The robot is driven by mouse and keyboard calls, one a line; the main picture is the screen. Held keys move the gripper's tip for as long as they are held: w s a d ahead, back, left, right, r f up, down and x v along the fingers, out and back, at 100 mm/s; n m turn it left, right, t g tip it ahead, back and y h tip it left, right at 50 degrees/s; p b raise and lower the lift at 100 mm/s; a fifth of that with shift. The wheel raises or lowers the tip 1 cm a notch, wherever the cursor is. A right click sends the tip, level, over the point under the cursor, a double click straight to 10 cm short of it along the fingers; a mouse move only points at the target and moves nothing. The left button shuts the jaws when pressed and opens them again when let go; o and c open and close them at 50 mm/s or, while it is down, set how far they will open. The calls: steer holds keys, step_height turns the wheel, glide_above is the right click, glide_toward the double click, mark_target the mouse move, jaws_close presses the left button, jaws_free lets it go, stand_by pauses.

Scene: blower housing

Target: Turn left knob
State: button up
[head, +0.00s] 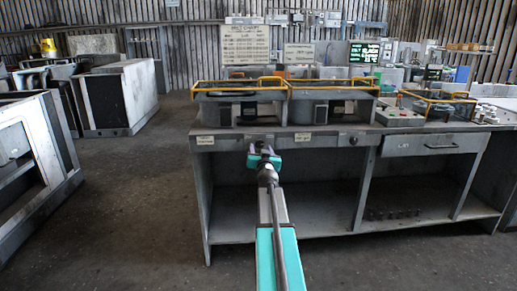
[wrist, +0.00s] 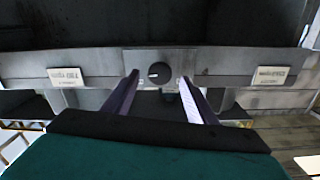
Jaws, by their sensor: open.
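The left knob (wrist: 159,73) is a round black dial on a grey plate on the workbench's front edge. In the wrist view it shows between my two fingertips and a little beyond them; I cannot tell whether they touch it. In the head view my gripper hides it. My gripper (head: 263,150) is open in front of the bench edge, and its two fingers also show in the wrist view (wrist: 158,80). A second dark knob (head: 353,140) is further right on the same edge.
White labels (wrist: 64,77) (wrist: 264,76) flank the knob's plate. The workbench (head: 280,226) carries yellow-railed units (head: 240,85) on top, has a drawer (head: 435,144) at right and open space below. Grey cabinets (head: 122,95) stand at left, with bare floor between.

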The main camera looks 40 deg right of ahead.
mark_target(259, 143)
steer(key=shift+x, duration=1.4)
steer(key=c, duration=0.9)
steer(key=shift+a, duration=0.25)
steer(key=shift+c, duration=0.8)
steer(key=shift+d+r, duration=0.1)
steer(key=shift+m, duration=0.4)
